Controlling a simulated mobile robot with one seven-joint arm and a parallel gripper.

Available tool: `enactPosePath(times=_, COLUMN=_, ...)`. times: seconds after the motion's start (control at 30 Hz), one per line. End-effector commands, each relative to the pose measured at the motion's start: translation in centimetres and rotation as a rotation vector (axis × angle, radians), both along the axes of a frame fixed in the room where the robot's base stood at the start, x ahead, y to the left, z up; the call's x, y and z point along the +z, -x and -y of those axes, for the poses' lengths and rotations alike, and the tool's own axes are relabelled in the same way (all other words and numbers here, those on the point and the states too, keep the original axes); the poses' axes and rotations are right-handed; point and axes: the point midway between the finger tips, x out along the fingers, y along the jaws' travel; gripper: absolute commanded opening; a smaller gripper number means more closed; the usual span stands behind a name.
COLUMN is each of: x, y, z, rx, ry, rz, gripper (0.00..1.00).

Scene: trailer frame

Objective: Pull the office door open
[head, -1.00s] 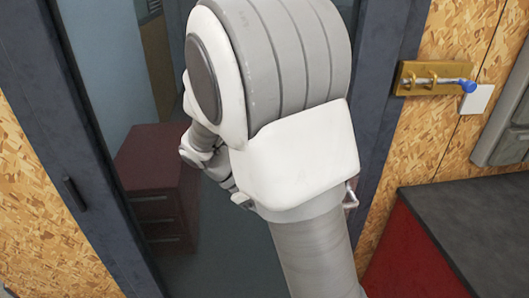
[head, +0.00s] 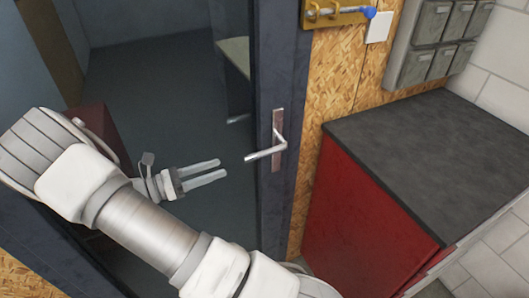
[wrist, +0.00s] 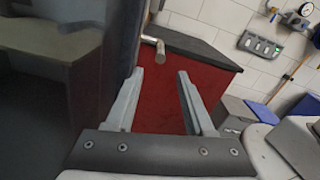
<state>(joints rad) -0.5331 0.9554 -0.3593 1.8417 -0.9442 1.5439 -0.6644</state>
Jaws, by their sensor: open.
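The office door (head: 272,215) has a dark frame around a large glass pane, and a room shows through it. Its silver lever handle (head: 266,153) sits on a plate on the right side of the door and points left. My gripper (head: 218,170) is open and empty, just left of the handle's free end, with a small gap between. In the wrist view the handle's end (wrist: 153,42) shows just beyond the fingertips of my gripper (wrist: 165,73), near the left finger and not between the fingers.
A red cabinet (head: 350,215) with a dark top (head: 430,150) stands right of the door. A brass latch with a blue knob (head: 338,13) and grey boxes (head: 440,40) are on the wall above. Dark red drawers (head: 95,125) show behind the glass.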

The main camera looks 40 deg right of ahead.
Motion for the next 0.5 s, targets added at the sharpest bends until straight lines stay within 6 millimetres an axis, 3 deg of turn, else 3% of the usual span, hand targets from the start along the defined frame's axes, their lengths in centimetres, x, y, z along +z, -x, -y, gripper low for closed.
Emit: enactPosePath(times=0.5, x=0.1, y=2.9, z=10.9, rx=-0.005, ry=-0.001, rz=0.000, gripper=0.53)
